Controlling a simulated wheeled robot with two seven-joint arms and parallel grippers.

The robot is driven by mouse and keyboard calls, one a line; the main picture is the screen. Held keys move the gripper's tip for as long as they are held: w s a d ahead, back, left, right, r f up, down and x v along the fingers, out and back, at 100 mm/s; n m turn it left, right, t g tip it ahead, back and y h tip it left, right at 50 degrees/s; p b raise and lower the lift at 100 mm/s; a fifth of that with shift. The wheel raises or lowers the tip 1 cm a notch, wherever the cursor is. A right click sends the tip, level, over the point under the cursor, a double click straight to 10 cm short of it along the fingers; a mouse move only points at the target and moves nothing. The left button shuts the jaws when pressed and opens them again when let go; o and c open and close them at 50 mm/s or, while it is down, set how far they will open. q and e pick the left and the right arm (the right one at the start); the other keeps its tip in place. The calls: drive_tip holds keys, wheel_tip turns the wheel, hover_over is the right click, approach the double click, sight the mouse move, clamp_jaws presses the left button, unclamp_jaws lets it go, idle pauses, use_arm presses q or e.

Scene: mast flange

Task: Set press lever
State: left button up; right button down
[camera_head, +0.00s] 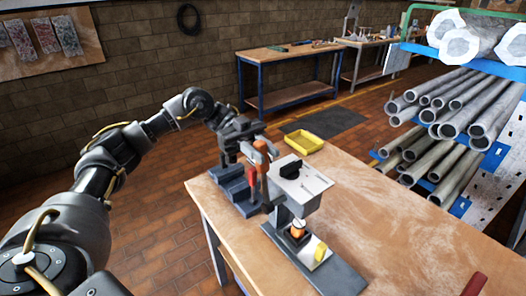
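The press (302,187) stands on the wooden table with a light grey head, a black knob on top and a dark base plate (335,276). A small orange-and-white part sits under its head, and a yellow piece is on its base. A lever with a red-orange handle (262,148) rises upright at the press's left side. My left gripper (246,146) reaches in from the left at the handle's height, right beside it. Its fingers are dark and partly hidden, so I cannot tell whether they touch or hold the handle. My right gripper is not in view.
A grey block-like fixture (236,188) sits left of the press. A yellow tray (303,141) lies behind it. A red item (475,285) is at the lower right. The table's right side (400,215) is mostly clear. A pipe rack (465,105) stands at right.

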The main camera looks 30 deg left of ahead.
use_arm(q)
drive_tip(key=o, duration=0.4)
drive_tip(key=shift+w+a, duration=0.1)
drive_tip(key=shift+w+a+f+b, duration=0.25)
drive_tip(key=shift+a+b, duration=0.3)
drive_tip(key=shift+b, duration=0.25)
drive_tip(key=b+v, duration=0.6)
drive_tip(key=v, duration=0.3)
drive_tip(key=shift+a, duration=0.35)
drive_tip(key=shift+r, duration=0.15)
